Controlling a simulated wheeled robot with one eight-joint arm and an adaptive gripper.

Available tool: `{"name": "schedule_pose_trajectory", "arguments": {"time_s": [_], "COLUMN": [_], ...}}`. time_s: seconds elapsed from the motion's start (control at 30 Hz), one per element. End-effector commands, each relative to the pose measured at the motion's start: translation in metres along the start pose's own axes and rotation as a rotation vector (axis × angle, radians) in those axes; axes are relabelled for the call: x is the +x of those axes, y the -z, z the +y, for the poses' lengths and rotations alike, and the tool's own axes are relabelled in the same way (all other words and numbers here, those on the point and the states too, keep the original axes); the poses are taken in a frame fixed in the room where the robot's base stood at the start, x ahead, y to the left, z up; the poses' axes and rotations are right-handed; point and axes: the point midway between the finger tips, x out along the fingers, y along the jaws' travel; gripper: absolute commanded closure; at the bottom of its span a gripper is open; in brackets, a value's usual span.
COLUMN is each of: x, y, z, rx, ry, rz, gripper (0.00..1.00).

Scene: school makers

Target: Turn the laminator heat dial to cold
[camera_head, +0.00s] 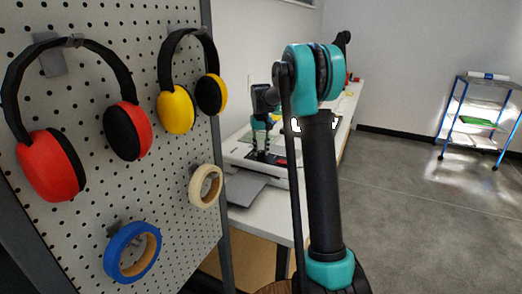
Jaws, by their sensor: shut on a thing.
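The laminator (240,158) is a low white machine with a dark and red strip on its top, lying on the white table in the middle of the view. My gripper (262,157) points down at its top panel, with its fingers shut on the heat dial. The dial is hidden by the fingers and too small to make out, so its setting cannot be read. My arm covers the right end of the laminator.
A grey pegboard (90,190) on the left holds red earmuffs (127,130), yellow earmuffs (176,112), blue tape (133,252) and cream tape (205,186). A blue-framed cart (482,121) stands at the far right. The floor (430,225) between is clear.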

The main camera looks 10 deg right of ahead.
Motion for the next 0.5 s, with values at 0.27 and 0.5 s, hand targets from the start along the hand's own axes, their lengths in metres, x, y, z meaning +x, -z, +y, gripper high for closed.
{"name": "schedule_pose_trajectory", "arguments": {"time_s": [0.27, 0.5], "x": [-0.0002, -0.0002], "y": [0.0003, 0.0003], "z": [0.0, 0.0001], "rx": [-0.12, -0.156], "ry": [0.0, 0.0], "rz": [0.001, 0.001], "gripper": [1.0, 1.0]}}
